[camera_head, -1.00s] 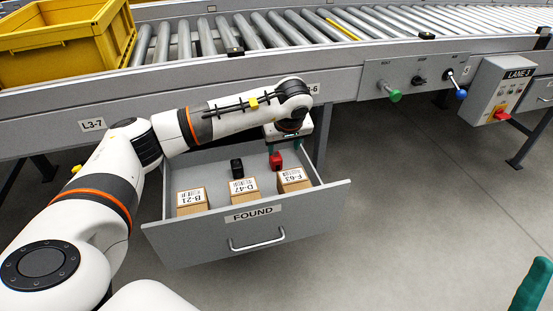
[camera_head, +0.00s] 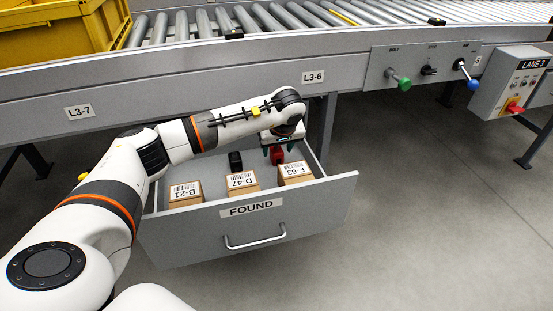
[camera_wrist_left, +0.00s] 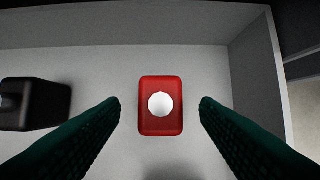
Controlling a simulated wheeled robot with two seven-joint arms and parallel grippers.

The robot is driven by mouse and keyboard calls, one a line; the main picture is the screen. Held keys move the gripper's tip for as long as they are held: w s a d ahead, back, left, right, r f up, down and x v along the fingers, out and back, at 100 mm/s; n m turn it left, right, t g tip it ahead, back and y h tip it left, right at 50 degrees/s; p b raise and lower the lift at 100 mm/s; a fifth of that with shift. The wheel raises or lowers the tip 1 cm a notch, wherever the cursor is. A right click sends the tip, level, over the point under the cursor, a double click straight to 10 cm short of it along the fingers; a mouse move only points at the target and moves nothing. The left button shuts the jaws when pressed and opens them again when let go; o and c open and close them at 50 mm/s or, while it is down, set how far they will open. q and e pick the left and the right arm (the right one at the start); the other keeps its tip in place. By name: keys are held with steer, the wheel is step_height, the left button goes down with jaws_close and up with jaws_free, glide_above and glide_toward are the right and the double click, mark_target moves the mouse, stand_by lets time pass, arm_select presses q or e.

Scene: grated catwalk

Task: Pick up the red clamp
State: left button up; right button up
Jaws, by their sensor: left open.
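The red clamp (camera_head: 277,154) is in the open grey drawer labelled FOUND, toward its back right. In the left wrist view the red clamp (camera_wrist_left: 161,104) is a rounded red block with a white round spot on top. My left gripper (camera_head: 278,152) points down into the drawer over the clamp. In the left wrist view its green fingers (camera_wrist_left: 160,104) are open, one on each side of the clamp, with gaps showing on both sides. In the head view the arm and gripper partly hide the clamp. My right gripper is not in view.
The drawer (camera_head: 300,217) also holds a black block (camera_head: 235,160), left of the clamp, and boxes marked B-21 (camera_head: 186,191), D-47 (camera_head: 242,181) and F-63 (camera_head: 296,172). The conveyor (camera_head: 230,60) runs above the drawer. A yellow crate (camera_head: 60,35) stands at upper left.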

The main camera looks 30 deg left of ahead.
mark_target(277, 148)
arm_select(q)
steer(key=b+x, duration=0.1)
steer(key=x, duration=0.2)
steer(key=shift+f, duration=0.2)
steer(key=shift+c, duration=0.2)
steer(key=shift+r, duration=0.1)
steer(key=c, duration=1)
steer(key=shift+c, duration=0.2)
steer(key=shift+r, duration=0.1)
